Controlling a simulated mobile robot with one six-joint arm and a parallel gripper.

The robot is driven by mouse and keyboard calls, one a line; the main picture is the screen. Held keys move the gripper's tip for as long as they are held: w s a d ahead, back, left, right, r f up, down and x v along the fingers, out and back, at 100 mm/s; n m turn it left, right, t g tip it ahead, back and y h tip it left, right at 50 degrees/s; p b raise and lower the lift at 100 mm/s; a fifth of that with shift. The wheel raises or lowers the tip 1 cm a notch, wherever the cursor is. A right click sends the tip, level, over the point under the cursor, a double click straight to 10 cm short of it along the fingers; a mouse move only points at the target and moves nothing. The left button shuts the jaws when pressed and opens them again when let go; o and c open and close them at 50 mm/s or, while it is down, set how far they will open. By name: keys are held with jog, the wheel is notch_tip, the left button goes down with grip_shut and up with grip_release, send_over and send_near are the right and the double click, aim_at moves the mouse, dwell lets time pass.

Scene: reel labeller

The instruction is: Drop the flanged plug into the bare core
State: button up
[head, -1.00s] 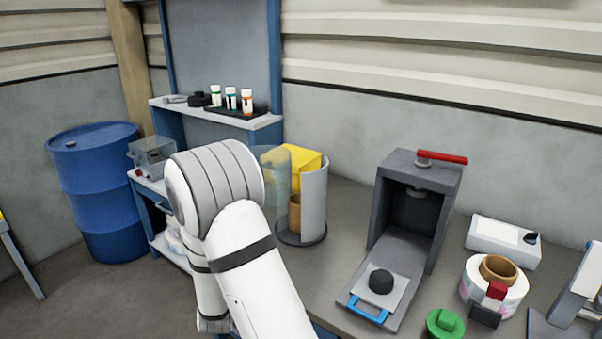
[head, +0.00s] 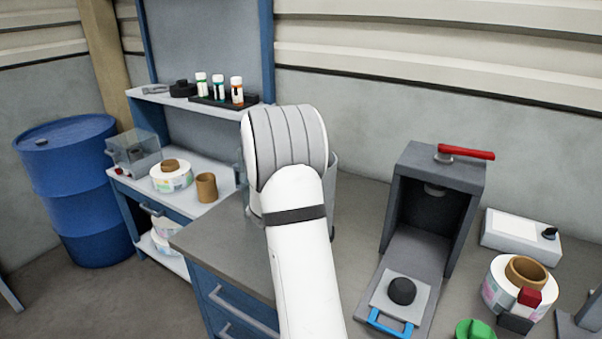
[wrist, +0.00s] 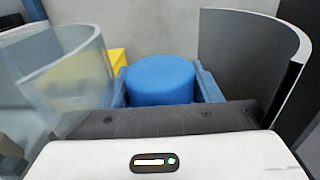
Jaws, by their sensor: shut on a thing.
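In the wrist view my gripper (wrist: 163,88) is shut on a blue round plug (wrist: 160,78), its blue fingers at both sides. The plug's underside and any flange are hidden. The plug is between a clear curved guard (wrist: 70,75) on the left and a grey curved wall (wrist: 262,55) on the right. In the head view my arm hides gripper, plug and most of this holder (head: 332,190). The brown core inside the holder is hidden now. Another bare brown core (head: 206,187) stands on the blue bench.
A yellow box (wrist: 117,59) is behind the guard. A grey press (head: 428,215) with a black knob (head: 402,291) on its tray stands right of my arm. Further right are a label reel (head: 497,291), a green knobbed piece (head: 475,331) and a white device (head: 520,234).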

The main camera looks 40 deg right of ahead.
jog(key=shift+a+f+b, duration=0.1)
jog(key=shift+f+b, duration=1.2)
jog(key=shift+f, duration=1.4)
jog(key=shift+a+b, duration=0.1)
jog(key=shift+b, duration=0.5)
jog(key=shift+f+b, duration=0.55)
jog(key=shift+f, duration=0.05)
jog(key=o, duration=0.7)
jog(key=shift+o, duration=0.2)
jog(key=b+v, duration=0.1)
jog(key=v, duration=1)
jog(key=shift+b, duration=0.35)
jog(key=shift+s, duration=0.1)
